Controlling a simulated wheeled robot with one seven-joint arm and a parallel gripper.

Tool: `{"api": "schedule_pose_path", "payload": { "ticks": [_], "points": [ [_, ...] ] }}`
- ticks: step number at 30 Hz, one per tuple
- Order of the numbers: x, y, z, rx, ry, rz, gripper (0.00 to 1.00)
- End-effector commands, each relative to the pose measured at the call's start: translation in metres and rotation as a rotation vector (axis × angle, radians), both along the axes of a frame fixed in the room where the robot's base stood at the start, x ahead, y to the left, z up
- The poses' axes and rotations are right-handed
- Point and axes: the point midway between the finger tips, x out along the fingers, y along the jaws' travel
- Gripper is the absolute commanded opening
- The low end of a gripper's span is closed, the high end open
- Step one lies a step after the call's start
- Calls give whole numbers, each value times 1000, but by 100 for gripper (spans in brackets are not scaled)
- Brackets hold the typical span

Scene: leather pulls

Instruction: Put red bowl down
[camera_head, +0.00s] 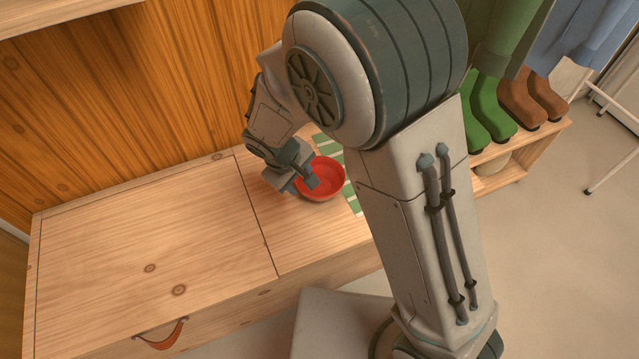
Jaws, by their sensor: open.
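The red bowl (326,180) sits upright at the right part of the wooden bench top (140,235), partly over or beside a green and white striped cloth (350,194). My gripper (303,186) is at the bowl's left rim, with a fingertip showing over the inside of the bowl. The jaws are open. My arm hides part of the cloth and the bench to the right of the bowl. I cannot tell whether the fingers touch the rim.
A wooden wall (120,100) rises behind the bench. The bench top left of the bowl is bare. A leather pull (162,338) hangs on the bench front. Green boots (487,112) and brown boots (530,98) stand on a low rack at right, below hanging clothes.

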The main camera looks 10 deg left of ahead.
Motion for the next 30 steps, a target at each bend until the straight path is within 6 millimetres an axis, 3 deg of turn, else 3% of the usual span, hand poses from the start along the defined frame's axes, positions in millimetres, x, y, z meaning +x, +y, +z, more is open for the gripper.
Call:
{"api": "schedule_pose_path", "payload": {
  "ticks": [5, 15, 23, 27, 30],
  "points": [
    [1, -2, -10, 0, 0, 0, 43],
    [3, -11, -55, -1, 0, -1, 43],
    [5, -11, -56, 1, -1, -1, 43],
    [5, -11, -56, 1, -1, -1, 4],
    [5, -11, -56, 2, 0, -1, 0]
  ]
}}
